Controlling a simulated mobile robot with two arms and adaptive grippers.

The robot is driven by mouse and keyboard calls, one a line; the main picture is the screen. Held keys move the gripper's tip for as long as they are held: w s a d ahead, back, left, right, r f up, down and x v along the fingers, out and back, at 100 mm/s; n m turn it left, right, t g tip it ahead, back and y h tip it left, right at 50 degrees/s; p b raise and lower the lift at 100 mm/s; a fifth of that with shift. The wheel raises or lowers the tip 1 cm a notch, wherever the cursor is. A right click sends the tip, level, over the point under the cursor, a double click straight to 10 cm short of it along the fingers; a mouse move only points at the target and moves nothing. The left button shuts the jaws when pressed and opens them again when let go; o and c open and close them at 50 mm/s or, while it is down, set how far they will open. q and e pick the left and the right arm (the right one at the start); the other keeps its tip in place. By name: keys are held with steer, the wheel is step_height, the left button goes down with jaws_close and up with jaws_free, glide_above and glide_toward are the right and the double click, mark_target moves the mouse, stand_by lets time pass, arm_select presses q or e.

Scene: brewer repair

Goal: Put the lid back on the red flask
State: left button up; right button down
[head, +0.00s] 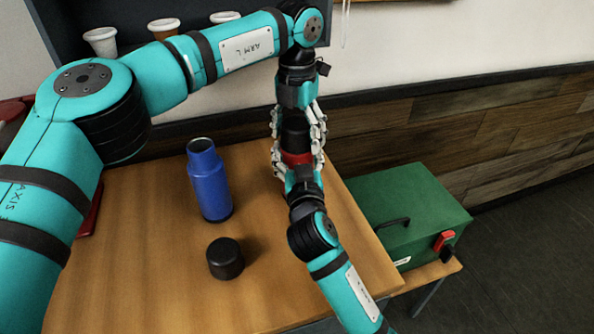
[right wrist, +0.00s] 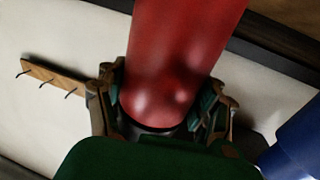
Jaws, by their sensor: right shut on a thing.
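The red flask (head: 297,157) is mostly hidden between my two grippers in the head view. My right gripper (head: 298,165) is shut on it. In the right wrist view the flask's red body (right wrist: 180,60) stands between the fingers. A dark lid-like part (head: 296,124) lies above the red band, between the fingers of my left gripper (head: 297,125). I cannot tell whether these fingers press on it or whether it sits on the flask. Another black lid (head: 225,258) lies on the table in front of an upright, uncapped blue flask (head: 208,180).
The wooden table (head: 140,290) is clear at its front left. A green box (head: 405,212) with a black handle stands to the right. Several cups (head: 101,41) stand on a dark shelf at the back left. The blue flask (right wrist: 295,148) also shows in the right wrist view.

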arm_select(q)
steer(key=c, duration=0.9)
steer(key=shift+m, duration=0.8)
steer(key=o, duration=1.4)
step_height(320, 180, up, 12)
arm_select(e)
steer(key=shift+c, duration=0.4)
jaws_free()
steer(key=shift+s, duration=0.1)
